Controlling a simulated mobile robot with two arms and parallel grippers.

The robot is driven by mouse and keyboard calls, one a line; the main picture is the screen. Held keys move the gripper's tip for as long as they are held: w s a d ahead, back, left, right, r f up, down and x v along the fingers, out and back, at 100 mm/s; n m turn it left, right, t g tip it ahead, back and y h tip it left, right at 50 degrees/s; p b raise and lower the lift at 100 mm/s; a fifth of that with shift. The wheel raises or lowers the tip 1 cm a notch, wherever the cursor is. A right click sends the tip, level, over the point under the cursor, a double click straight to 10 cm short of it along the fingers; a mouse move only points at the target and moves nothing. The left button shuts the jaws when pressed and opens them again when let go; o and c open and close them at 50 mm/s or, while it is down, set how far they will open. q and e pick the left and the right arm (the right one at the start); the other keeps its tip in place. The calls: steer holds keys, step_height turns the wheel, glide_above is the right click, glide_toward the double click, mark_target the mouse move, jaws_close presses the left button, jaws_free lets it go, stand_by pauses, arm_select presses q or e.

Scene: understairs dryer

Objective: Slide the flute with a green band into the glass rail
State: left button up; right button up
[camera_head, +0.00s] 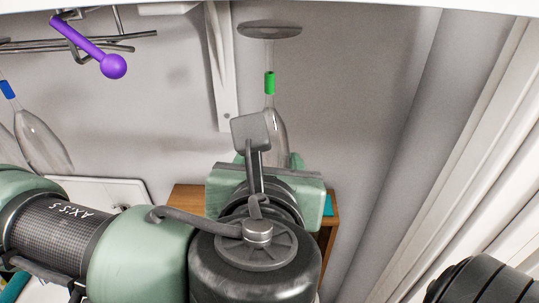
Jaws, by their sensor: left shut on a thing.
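The flute with a green band (270,83) is upside down, its foot at the top and its bowl pointing down, close to upright. My left gripper (262,150) is shut on this flute around its bowl; the gripper and wrist hide the bowl's lower part. The glass rail (100,44), made of metal rods, is at the upper left. The flute is to the right of the rail and apart from it, with a white bracket between them in the picture. My right gripper is out of view.
A flute with a blue band (8,89) hangs tilted at the left. A purple rod with a ball end (113,66) is at the rail. A white bracket (224,85) stands on the wall. A wooden box (186,196) is below. Bare wall lies right of the flute.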

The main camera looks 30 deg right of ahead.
arm_select(q)
steer(key=shift+w+a, duration=0.35)
steer(key=shift+a, duration=0.25)
steer(key=shift+w+a, duration=0.3)
steer(key=shift+a, duration=0.3)
steer(key=shift+w+a, duration=0.55)
steer(key=shift+a, duration=0.25)
steer(key=shift+w+a, duration=0.55)
steer(key=shift+a, duration=0.25)
steer(key=shift+w+a, duration=0.55)
steer(key=shift+a, duration=0.25)
steer(key=shift+w+a, duration=0.7)
steer(key=shift+a, duration=0.35)
steer(key=shift+w+a, duration=0.7)
steer(key=shift+a, duration=0.35)
steer(key=shift+w, duration=0.1)
steer(key=shift+w+a+p, duration=0.15)
steer(key=shift+w+a, duration=0.3)
steer(key=shift+a, duration=0.25)
steer(key=shift+w+a+p, duration=0.2)
steer(key=shift+w+a, duration=0.2)
steer(key=shift+a, duration=0.3)
steer(key=shift+w+a+p, duration=0.15)
steer(key=shift+w+a, duration=0.3)
steer(key=shift+a, duration=0.25)
